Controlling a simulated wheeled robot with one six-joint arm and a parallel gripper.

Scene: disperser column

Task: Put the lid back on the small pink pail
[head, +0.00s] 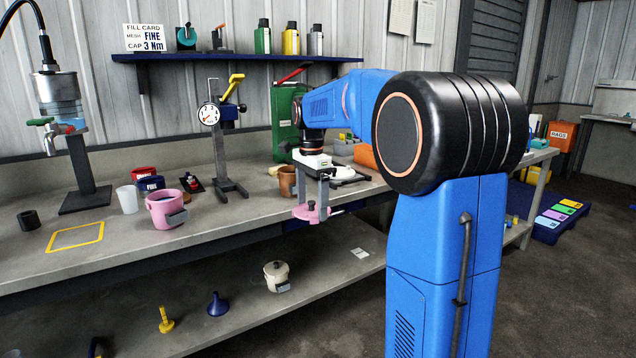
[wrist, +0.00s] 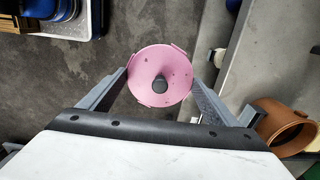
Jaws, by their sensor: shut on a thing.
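The small pink pail (head: 166,209) stands open and upright on the bench, left of the middle, with a grey piece on its side. My gripper (head: 312,207) is shut on the pink lid (head: 309,213) and holds it in the air by the bench's front edge, well to the right of the pail. In the wrist view the lid (wrist: 160,76) sits level between the two fingers, with its dark knob facing the camera. Floor and bench edge show below it. The pail is not in the wrist view.
A tap column (head: 70,140) rises at left. A cream pot (head: 276,275) stands on the lower shelf.

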